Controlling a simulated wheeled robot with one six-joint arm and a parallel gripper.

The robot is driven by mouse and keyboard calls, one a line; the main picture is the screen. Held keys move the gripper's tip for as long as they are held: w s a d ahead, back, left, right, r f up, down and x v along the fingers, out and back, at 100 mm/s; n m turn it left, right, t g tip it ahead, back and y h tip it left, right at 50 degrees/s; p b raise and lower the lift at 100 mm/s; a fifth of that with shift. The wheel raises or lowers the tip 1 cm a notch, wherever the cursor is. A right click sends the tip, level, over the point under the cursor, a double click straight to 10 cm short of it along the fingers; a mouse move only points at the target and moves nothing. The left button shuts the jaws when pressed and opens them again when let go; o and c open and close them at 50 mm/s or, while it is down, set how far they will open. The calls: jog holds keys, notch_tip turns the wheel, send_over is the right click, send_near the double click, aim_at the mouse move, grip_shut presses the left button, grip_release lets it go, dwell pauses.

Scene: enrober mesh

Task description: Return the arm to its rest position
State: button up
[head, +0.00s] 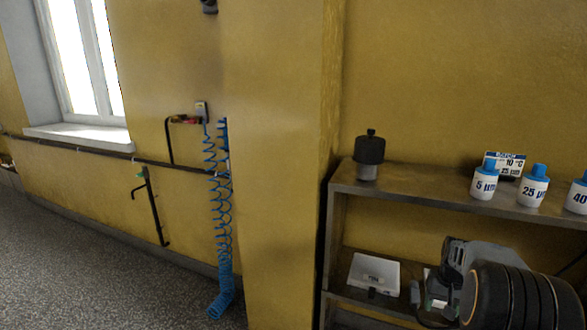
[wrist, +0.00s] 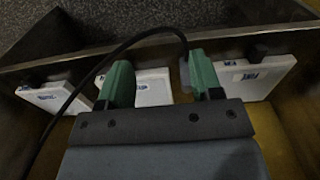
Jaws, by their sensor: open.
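My gripper (wrist: 160,82) shows in the wrist view with its two green fingers apart. Nothing is held between them. A white labelled piece (wrist: 152,90) lies beyond the gap; I cannot tell whether a finger touches it. In the head view my arm (head: 515,298) reaches in at the lower right, in front of the shelf unit and at about lower-shelf height. Its fingertips are hard to make out there.
The metal shelf unit (head: 400,184) carries a black-topped jar (head: 369,155), a batch sign (head: 508,162) and blue-capped bottles (head: 485,182). A white labelled piece (head: 374,273) lies on the lower shelf. A blue coiled hose (head: 221,230) hangs left. The floor (head: 90,265) is clear.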

jog(key=s+a+r+n+p, duration=0.1)
jog(key=s+a+r+p, duration=0.1)
jog(key=a+r+p, duration=0.4)
jog(key=s+a+r+t+p, duration=0.1)
jog(key=a+r+p, duration=0.15)
jog(key=r, duration=0.65)
jog(key=s+a+r+n+p, duration=0.1)
jog(key=s+a+r+p, duration=0.1)
jog(key=a+r+p, duration=0.4)
jog(key=s+a+r+n+t+p, duration=0.1)
jog(key=s+a+r+p, duration=0.3)
jog(key=s+r+p, duration=0.2)
jog(key=s+a+r+n+t+p, duration=0.1)
jog(key=s+a+r+p, duration=0.4)
jog(key=r+p, duration=0.3)
jog(key=shift+s+a+v, duration=0.2)
jog(key=shift+s+v, duration=0.15)
jog(key=shift+v, duration=1.65)
